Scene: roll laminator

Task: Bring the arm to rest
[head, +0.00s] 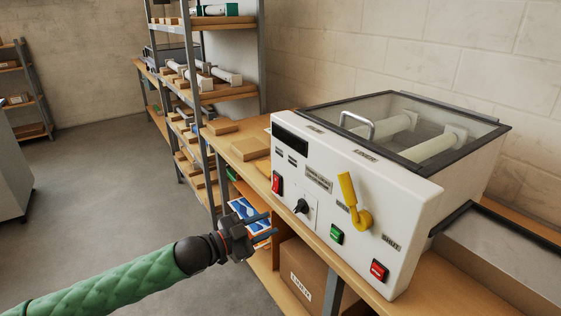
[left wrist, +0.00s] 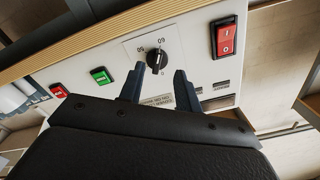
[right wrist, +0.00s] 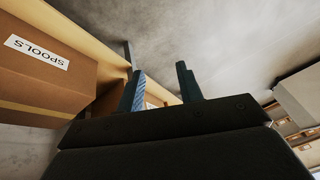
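The white roll laminator (head: 318,185) stands on a wooden bench with its glass lid down over pale rollers. My left gripper (head: 271,224) is open and empty in front of its panel, apart from the black knob (head: 301,206). In the left wrist view the knob (left wrist: 156,55) shows beyond and between the open fingertips (left wrist: 160,70). The yellow lever (head: 349,200) stands upright, tilted slightly left. My right gripper (right wrist: 160,70) is open and empty in the right wrist view; the right arm is out of the head view.
Below the bench sits a cardboard box (head: 303,277); a box labelled SPOOLS (right wrist: 45,65) shows in the right wrist view. A metal shelf rack (head: 205,95) stands behind. The grey floor (head: 105,190) at left is open. A grey cabinet (head: 12,170) stands at the left edge.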

